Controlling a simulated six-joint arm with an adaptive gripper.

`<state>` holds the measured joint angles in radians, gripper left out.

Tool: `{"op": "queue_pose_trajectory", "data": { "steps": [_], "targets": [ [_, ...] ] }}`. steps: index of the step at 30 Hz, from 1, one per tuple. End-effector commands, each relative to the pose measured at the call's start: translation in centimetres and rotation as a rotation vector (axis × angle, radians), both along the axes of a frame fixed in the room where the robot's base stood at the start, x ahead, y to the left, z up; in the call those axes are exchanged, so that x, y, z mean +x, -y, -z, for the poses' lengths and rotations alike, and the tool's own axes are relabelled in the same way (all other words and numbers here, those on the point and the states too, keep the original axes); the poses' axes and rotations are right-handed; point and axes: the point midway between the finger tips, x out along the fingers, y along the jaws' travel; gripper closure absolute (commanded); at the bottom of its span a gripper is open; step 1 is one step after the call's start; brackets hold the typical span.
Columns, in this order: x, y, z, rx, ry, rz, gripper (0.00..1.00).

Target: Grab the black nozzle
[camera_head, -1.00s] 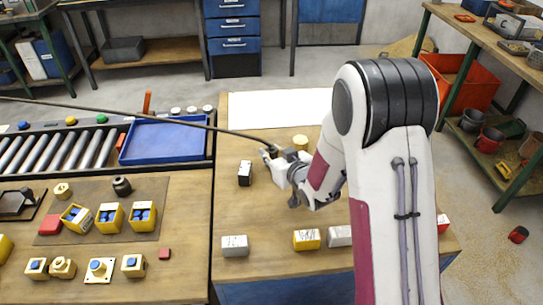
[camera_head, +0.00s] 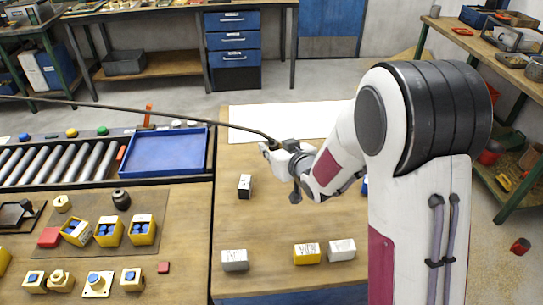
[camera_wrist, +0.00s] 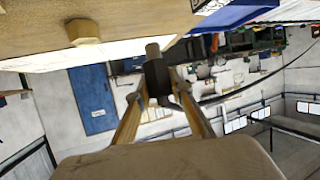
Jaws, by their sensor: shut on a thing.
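The black nozzle (camera_wrist: 157,76) with a grey tip is at the end of a long dark hose. In the wrist view it sits between the two fingers of my gripper (camera_wrist: 160,98), which is shut on it. In the head view my gripper (camera_head: 272,147) is over the back part of the right-hand table, at the hose's right end. The nozzle is too small there to make out clearly. The nozzle appears held clear of the table.
A small black-and-white block (camera_head: 245,186) stands near my gripper. Labelled blocks, white (camera_head: 235,260) and yellow (camera_head: 306,254), line the front edge. The table's middle (camera_head: 275,215) is clear.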

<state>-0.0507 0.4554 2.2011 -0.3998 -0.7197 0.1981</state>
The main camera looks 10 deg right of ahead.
Motion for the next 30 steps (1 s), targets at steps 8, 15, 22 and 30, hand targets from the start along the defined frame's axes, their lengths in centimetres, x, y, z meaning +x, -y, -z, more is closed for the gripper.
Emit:
{"op": "queue_pose_trajectory", "data": {
  "steps": [8,15,22,30],
  "targets": [
    [0.0,0.0,-2.4,0.0,0.002,0.0,1.0],
    [0.0,0.0,-2.8,-0.001,0.0,0.0,1.0],
    [0.0,0.0,-2.8,-0.001,0.0,0.0,1.0],
    [0.0,0.1,-2.8,0.0,0.0,0.001,1.0]
  ]
}}
